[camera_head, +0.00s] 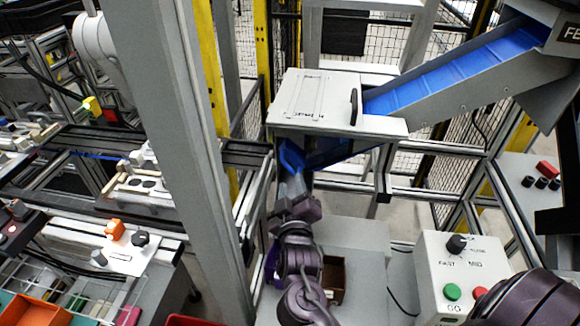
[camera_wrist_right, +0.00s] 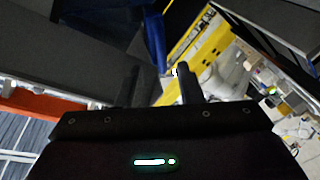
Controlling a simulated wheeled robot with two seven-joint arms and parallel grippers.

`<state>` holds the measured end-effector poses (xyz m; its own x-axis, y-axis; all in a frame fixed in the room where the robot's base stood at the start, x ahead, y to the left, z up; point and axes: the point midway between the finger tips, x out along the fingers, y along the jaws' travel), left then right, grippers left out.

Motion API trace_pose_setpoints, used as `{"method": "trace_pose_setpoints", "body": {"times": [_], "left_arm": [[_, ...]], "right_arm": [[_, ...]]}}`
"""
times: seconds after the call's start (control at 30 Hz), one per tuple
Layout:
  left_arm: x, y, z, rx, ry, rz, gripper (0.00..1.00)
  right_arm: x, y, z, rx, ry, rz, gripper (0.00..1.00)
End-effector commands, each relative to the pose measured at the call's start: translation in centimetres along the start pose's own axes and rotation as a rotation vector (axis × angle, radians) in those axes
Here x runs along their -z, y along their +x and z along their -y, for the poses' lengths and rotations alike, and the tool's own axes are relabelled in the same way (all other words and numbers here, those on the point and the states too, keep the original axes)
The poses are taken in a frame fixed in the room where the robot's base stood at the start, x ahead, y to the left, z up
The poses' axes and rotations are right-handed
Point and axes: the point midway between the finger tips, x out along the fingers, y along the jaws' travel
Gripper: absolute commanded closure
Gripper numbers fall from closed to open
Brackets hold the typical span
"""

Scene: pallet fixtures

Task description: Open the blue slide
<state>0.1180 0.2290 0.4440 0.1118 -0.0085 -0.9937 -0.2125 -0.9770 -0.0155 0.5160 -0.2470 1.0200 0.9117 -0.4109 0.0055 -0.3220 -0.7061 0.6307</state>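A ribbed blue slide (camera_head: 450,80) slopes down from the upper right to a white box (camera_head: 318,92) with a black handle (camera_head: 354,106) on top. More blue chute (camera_head: 325,153) shows under the box. My right gripper (camera_head: 292,178) is just below the box's front edge, close to the lower blue part; whether they touch is unclear. In the right wrist view its two dark fingers (camera_wrist_right: 157,87) stand apart with nothing visible between them. A blue part (camera_wrist_right: 153,38) shows beyond them. My left gripper is not in view.
A grey post (camera_head: 170,120) stands left of my right arm. A control box (camera_head: 462,275) with a knob and green and red buttons is at the lower right. A brown bin (camera_head: 333,280) sits beside the arm. Mesh fencing and frame bars stand behind.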

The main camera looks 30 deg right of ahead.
Motion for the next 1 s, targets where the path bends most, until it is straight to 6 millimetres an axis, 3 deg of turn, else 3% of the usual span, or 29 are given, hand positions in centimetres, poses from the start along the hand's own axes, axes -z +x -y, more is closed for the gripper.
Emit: {"method": "trace_pose_setpoints", "body": {"times": [0.1, 0.2, 0.33, 0.5, 0.67, 0.9, 1.0], "left_arm": [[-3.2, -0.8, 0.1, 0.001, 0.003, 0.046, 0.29], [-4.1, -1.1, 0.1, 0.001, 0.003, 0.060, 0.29], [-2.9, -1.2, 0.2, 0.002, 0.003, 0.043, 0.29], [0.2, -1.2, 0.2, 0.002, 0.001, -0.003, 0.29], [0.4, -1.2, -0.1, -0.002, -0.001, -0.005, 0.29], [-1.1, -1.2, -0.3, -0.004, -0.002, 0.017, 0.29], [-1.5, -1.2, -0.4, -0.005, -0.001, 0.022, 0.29]], "right_arm": [[0.2, 2.2, -0.2, -0.002, -0.001, -0.002, 0.67], [0.2, 3.6, -0.2, -0.001, -0.001, -0.001, 0.67], [0.1, 4.7, 0.0, 0.001, 0.001, -0.001, 0.67], [0.0, 5.1, 0.0, 0.002, 0.001, 0.000, 0.67], [0.0, 5.1, 0.0, 0.002, 0.001, 0.000, 0.67], [0.0, 5.0, 0.0, 0.002, 0.001, 0.000, 0.98], [0.0, 5.0, 0.0, 0.002, 0.001, -0.001, 1.00]]}}
